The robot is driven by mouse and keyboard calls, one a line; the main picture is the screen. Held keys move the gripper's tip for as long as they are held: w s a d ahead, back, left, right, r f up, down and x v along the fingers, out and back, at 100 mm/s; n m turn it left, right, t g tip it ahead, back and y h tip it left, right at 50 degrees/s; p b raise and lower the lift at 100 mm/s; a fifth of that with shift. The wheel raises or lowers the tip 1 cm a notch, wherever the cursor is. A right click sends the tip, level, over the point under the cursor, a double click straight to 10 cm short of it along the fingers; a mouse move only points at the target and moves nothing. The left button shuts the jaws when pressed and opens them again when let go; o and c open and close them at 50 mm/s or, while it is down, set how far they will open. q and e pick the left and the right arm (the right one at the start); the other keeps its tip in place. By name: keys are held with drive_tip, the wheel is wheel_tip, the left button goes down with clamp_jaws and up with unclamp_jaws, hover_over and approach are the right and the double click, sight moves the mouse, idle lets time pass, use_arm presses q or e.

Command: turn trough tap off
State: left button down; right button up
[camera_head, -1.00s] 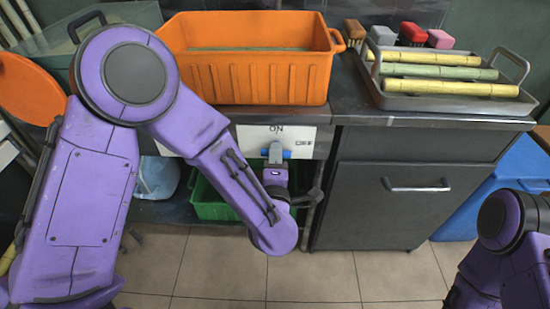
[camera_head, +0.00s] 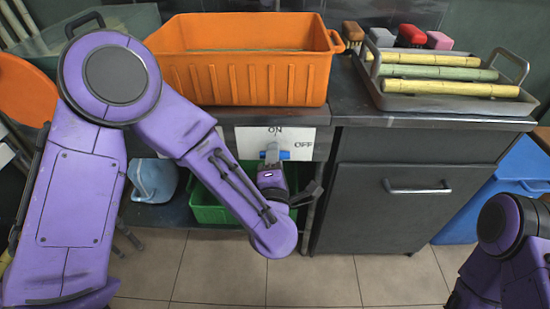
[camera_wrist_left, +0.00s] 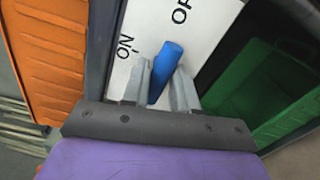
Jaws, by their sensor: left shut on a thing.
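The trough tap has a blue handle (camera_head: 284,155) in front of a white panel marked ON at the top and OFF at the right (camera_head: 301,137). In the left wrist view the blue handle (camera_wrist_left: 166,68) lies between the two grey fingers of my left gripper (camera_wrist_left: 160,86). That gripper (camera_head: 272,153) is shut on the handle. In the head view its fingers and wrist cover part of the handle, and the bar looks roughly level. My right gripper is not in view; only my right arm shows at the lower right.
An orange trough (camera_head: 245,75) stands on the counter above the panel. A grey tray (camera_head: 440,103) with cane pieces stands to its right. A green crate (camera_head: 208,207) sits on the shelf below. A dark cabinet (camera_head: 395,220) and a blue bin (camera_head: 515,175) are at the right.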

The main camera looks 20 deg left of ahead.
use_arm(q)
drive_tip(key=c, duration=1)
unclamp_jaws()
drive_tip(key=shift+a, duration=0.1)
drive_tip(key=shift+o, duration=0.2)
drive_tip(key=v, duration=1)
drive_tip(key=shift+s, duration=0.3)
